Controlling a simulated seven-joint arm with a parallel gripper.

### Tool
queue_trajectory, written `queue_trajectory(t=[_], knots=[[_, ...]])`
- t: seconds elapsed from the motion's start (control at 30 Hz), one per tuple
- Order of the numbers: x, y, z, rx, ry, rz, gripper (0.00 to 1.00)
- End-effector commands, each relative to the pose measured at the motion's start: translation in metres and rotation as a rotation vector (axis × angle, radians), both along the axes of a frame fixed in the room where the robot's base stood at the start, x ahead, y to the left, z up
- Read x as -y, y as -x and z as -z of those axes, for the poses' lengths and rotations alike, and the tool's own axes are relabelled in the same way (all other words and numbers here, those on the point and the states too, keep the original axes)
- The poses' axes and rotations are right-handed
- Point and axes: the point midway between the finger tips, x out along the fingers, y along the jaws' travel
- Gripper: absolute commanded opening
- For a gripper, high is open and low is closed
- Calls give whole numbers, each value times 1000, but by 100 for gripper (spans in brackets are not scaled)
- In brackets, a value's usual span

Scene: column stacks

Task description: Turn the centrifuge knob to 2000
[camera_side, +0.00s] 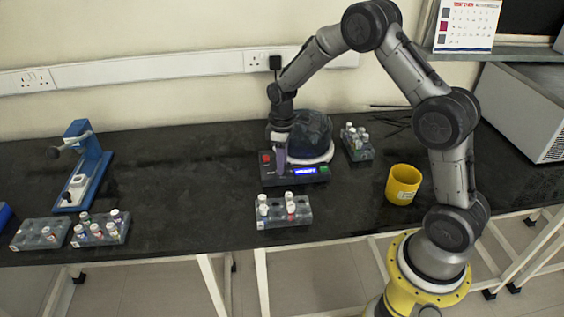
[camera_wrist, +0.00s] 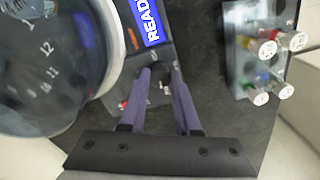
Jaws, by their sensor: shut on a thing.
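The centrifuge (camera_side: 312,135) stands mid-table with a dark see-through dome over a white rim and a black front panel. The panel has a lit blue display (camera_side: 306,171) and a red button (camera_side: 266,158). In the wrist view, the display (camera_wrist: 152,20) reads "READ…", cut off by the frame edge, and the dome (camera_wrist: 45,65) fills the left side. My gripper (camera_side: 281,168) points down at the panel, left of the display. In the wrist view its purple fingers (camera_wrist: 163,72) close together at the panel, around the knob, which they mostly hide. The knob's setting is not readable.
A tube rack (camera_side: 283,212) stands just in front of the centrifuge; another (camera_side: 357,142) is to its right. A yellow cup (camera_side: 403,184) stands at right. A blue device (camera_side: 82,165) and further racks (camera_side: 100,229) are at left. The table between them is clear.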

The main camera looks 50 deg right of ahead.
Motion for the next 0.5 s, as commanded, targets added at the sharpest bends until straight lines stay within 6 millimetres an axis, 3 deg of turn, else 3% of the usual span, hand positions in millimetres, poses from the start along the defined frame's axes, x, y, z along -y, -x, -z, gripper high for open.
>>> queue_trajectory(t=[0.5], knots=[[0,-1,-2,2,0,-161,0]])
